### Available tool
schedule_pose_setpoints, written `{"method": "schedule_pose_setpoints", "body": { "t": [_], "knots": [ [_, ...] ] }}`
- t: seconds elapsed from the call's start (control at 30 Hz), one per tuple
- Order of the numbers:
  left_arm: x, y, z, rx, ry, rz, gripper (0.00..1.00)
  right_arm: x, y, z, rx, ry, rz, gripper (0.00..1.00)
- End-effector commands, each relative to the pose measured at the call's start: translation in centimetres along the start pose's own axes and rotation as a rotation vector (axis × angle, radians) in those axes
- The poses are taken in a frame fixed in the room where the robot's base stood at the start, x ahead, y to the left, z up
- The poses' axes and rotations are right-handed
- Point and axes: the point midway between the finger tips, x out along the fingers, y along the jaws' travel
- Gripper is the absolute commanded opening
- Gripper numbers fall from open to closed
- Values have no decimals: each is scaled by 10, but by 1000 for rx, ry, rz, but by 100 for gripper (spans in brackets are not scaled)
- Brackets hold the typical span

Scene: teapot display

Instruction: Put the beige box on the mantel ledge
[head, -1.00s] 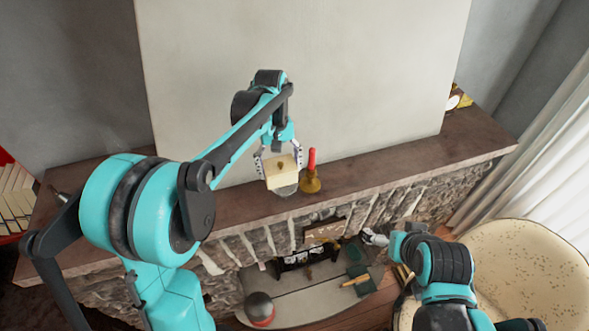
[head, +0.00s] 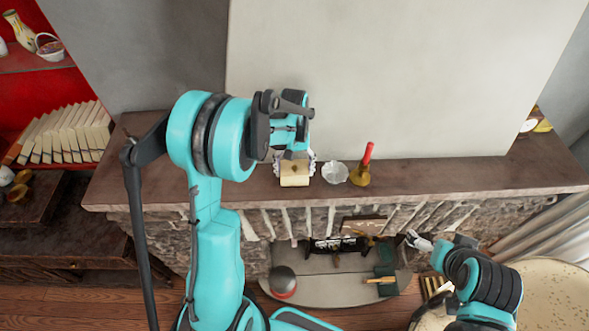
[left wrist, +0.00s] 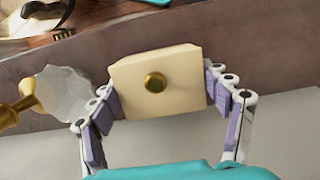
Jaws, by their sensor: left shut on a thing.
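The beige box (head: 294,180), with a round gold knob, is between the fingers of my left gripper (head: 297,168). In the left wrist view the box (left wrist: 180,65) has the purple-padded fingers of my left gripper (left wrist: 165,95) shut on its two sides. The box is over the brown mantel ledge (head: 450,178), left of a clear faceted bowl (head: 335,173). I cannot tell whether its underside touches the ledge. My right gripper (head: 416,240) is low in front of the fireplace, small in view; its finger opening cannot be made out.
A brass candlestick with a red candle (head: 362,168) stands right of the bowl. The ledge is clear left of the box and for a long stretch right of the candlestick. A pale chimney wall (head: 400,80) rises behind. A bookshelf (head: 62,130) stands at the left.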

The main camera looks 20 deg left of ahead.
Motion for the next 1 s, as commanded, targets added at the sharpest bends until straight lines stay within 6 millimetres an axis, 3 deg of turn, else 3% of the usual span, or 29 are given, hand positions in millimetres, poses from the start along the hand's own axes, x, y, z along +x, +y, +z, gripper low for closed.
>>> {"method": "schedule_pose_setpoints", "body": {
  "t": [0.47, 0.5, 0.57, 1.0],
  "knots": [
    [12, 0, -2, 0, 0, 0, 46, 3, 0, 2, 0, 0, 0, 100],
    [11, 0, -2, 0, 0, 0, 85, 2, 0, 2, 0, 0, 0, 100],
    [11, 0, -1, 0, 0, 0, 98, 2, 0, 1, 0, 0, 0, 100],
    [5, 0, -1, 0, 0, 0, 98, -3, 0, -2, 0, 0, 0, 100]
  ]
}}
